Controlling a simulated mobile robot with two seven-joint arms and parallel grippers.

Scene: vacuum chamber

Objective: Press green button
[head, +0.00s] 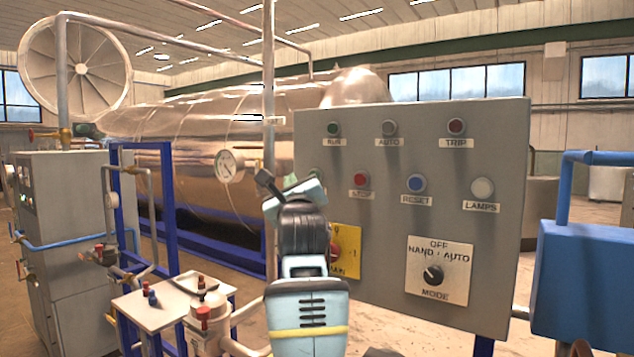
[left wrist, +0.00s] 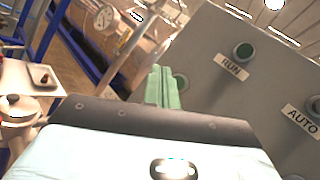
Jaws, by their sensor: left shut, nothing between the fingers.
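The grey control panel (head: 345,265) stands in front of me. In its button row, a green button (head: 315,173) is mostly hidden behind my left gripper (head: 308,189), left of the red STOP button (head: 361,180). A sliver of it seems to show beside the fingers in the left wrist view (left wrist: 182,83). My left gripper's greenish fingers (left wrist: 163,86) are shut and empty, pointing at the panel; I cannot tell whether they touch the button. The green RUN lamp (head: 333,128) sits above; it also shows in the left wrist view (left wrist: 244,50).
The blue RESET (head: 416,183) and white LAMPS (head: 482,188) buttons are further right. Below are the MODE switch (head: 433,275) and a yellow switch plate (head: 346,240). A vertical pipe (head: 269,130) stands left of the panel. A blue box (head: 585,285) is at right.

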